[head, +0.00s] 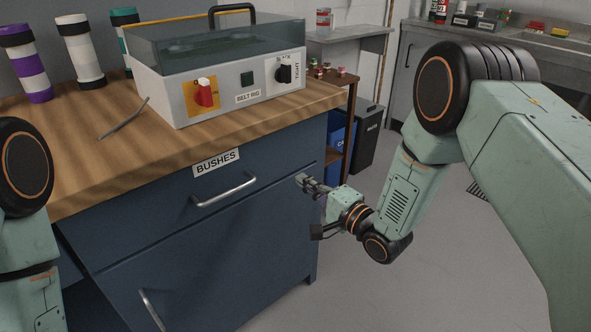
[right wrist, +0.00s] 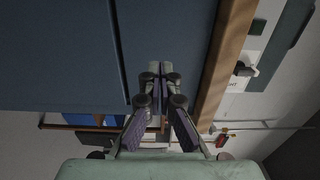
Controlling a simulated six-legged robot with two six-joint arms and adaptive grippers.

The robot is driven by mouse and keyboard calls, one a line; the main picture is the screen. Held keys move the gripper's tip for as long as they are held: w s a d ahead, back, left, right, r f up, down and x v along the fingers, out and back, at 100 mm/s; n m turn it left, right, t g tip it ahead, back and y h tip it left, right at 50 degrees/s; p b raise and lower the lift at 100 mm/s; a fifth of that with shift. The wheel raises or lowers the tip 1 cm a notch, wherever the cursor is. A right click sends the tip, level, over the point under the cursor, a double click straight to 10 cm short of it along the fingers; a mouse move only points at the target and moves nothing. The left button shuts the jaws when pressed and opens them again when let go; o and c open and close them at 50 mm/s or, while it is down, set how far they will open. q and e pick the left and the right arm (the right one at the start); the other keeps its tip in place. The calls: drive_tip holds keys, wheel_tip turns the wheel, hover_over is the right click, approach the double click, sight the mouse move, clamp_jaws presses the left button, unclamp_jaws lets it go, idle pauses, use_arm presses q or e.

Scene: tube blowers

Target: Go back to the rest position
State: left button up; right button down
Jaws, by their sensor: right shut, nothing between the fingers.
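My right gripper (head: 311,184) is in front of the blue cabinet (head: 215,265), near its right side, to the right of the BUSHES drawer handle (head: 224,190). Its fingers are together and empty, and they also show shut in the right wrist view (right wrist: 160,72), with the blue cabinet front beyond them. A gap between the fingertips and the handle shows in the head view. On the left edge of the head view part of my left arm shows, but its gripper is out of view. The BUSHES drawer (head: 130,220) looks closed.
A grey machine (head: 225,95) with a red knob and clear cover stands on the wooden worktop (head: 100,165). A thin dark rod (head: 124,119) lies beside it. Banded tubes (head: 80,52) stand at the back left. Bins (head: 366,135) stand right of the cabinet. The floor (head: 400,290) in front is clear.

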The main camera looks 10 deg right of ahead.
drive_tip(key=s+d+f+n+g+h+p, duration=0.1)
drive_tip(key=s+d+f+n+g+h, duration=0.25)
drive_tip(key=s+f, duration=0.5)
drive_tip(key=s+d+f+n+g+h+p, duration=0.1)
drive_tip(key=s+d+f+n+g+h, duration=0.3)
drive_tip(key=s+f, duration=0.4)
drive_tip(key=s+n+g+h+p, duration=0.1)
drive_tip(key=s+n+g, duration=0.3)
drive_tip(key=s, duration=2.2)
drive_tip(key=g, duration=0.4)
drive_tip(key=shift+s+d+f, duration=0.2)
drive_tip(key=shift+d+f, duration=0.15)
drive_tip(key=shift+d, duration=0.05)
drive_tip(key=shift+h, duration=0.25)
